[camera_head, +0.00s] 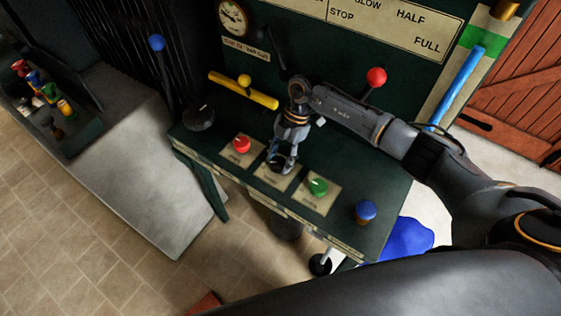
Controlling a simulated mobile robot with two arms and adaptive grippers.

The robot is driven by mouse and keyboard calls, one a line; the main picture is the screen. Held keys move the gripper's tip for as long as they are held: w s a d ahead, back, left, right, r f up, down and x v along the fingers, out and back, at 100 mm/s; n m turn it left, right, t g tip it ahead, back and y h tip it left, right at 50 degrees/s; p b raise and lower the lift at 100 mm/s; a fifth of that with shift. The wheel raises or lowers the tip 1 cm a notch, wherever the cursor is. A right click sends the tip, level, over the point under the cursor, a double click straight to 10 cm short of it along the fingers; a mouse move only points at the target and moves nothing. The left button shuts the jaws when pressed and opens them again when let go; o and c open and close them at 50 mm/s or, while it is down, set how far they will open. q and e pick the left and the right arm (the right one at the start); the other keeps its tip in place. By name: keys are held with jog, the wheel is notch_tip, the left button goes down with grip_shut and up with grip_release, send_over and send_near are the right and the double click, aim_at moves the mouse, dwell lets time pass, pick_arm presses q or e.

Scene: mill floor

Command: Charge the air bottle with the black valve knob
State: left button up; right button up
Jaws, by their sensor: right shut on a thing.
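A dark green desk (350,232) carries a row of valve knobs on cream plates. A red knob (242,145) is at the left and a green knob (318,187) at the right. My right gripper (281,165) comes down over the middle plate (285,182), between these two. It is shut on the knob there, which its fingers mostly hide; what shows is dark, so I take it for the black valve knob. A round gauge (233,17) is on the panel behind, its reading too small to tell. The air bottle cannot be made out. My left gripper is not in view.
A yellow lever (243,90), a red-ball lever (376,76) and a blue-ball lever (157,43) stand behind the knobs. A round black object (200,117) and a blue-topped knob (365,211) flank them. A tray (78,143) of coloured pieces is far left.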

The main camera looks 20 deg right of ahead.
jog(key=n+b, duration=0.1)
jog(key=n, duration=0.1)
jog(key=n+g+h+b, duration=0.1)
jog(key=b, duration=0.1)
jog(key=n+b, duration=0.1)
jog(key=n, duration=0.1)
jog(key=shift+w+a+f+n+g, duration=0.15)
jog(key=shift+w+f+n+g, duration=0.05)
jog(key=shift+w+n+g, duration=0.1)
jog(key=shift+a+r+n+g+h+b, duration=0.15)
jog(key=shift+n+h+b, duration=0.35)
jog(key=shift+n+b, duration=0.55)
jog(key=shift+d+f+n+g+h+b, duration=0.15)
jog(key=shift+n+h+b, duration=0.35)
jog(key=shift+n+b, duration=0.5)
jog(key=shift+a+r+n, duration=0.1)
jog(key=shift+r+n, duration=0.05)
jog(key=shift+n, duration=0.1)
jog(key=o, duration=1.1)
jog(key=shift+o, duration=0.2)
jog(key=shift+r, duration=0.1)
jog(key=a+v, duration=0.1)
jog(key=v, duration=1)
jog(key=shift+w+d+r, duration=0.25)
jog(key=shift+d+r, duration=0.1)
jog(key=shift+d, duration=0.15)
